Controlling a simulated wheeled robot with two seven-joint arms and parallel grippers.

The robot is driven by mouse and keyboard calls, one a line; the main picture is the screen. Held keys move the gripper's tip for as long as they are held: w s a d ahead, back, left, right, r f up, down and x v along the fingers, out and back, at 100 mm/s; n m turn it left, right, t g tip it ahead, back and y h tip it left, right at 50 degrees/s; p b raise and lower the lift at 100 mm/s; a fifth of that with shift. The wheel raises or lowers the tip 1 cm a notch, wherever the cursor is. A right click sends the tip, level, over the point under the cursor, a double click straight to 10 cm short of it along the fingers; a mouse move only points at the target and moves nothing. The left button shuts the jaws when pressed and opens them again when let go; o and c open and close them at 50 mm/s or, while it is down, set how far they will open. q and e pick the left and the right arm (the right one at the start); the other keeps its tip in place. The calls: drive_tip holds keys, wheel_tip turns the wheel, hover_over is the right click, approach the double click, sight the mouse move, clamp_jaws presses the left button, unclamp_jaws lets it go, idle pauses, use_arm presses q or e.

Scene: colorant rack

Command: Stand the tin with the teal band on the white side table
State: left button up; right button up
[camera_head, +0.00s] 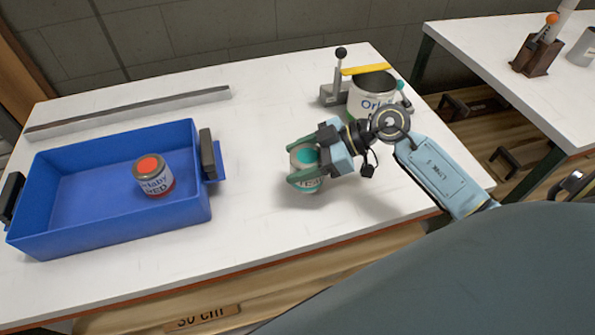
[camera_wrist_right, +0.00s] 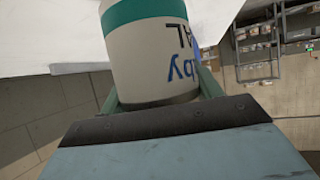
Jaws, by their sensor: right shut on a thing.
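The tin with the teal band (camera_head: 305,167) has a teal spot on its lid and is between the fingers of my right gripper (camera_head: 305,163), over the middle of the main white table. My right gripper is shut on it. The right wrist view shows the tin's white side, teal band and part of its lettering (camera_wrist_right: 150,50). I cannot tell for sure whether the tin's base touches the table. The white side table (camera_head: 500,60) stands at the right, apart from the main table. My left gripper is not in view.
A blue crate (camera_head: 110,235) at left holds a tin with a red spot (camera_head: 153,175). A larger tin (camera_head: 372,100) stands by a lever stand with a yellow bar (camera_head: 365,69). The side table bears a brown holder (camera_head: 537,55) and a grey cup (camera_head: 582,45); its near part is clear.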

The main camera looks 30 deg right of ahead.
wheel_tip(320, 180, down, 4)
drive_tip(key=shift+r+b, duration=0.1)
drive_tip(key=shift+b, duration=0.4)
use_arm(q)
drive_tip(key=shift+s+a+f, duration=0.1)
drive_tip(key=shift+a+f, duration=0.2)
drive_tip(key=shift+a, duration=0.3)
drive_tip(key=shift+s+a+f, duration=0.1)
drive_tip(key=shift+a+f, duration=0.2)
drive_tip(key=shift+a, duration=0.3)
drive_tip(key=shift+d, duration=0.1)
use_arm(e)
drive_tip(key=o, duration=1.2)
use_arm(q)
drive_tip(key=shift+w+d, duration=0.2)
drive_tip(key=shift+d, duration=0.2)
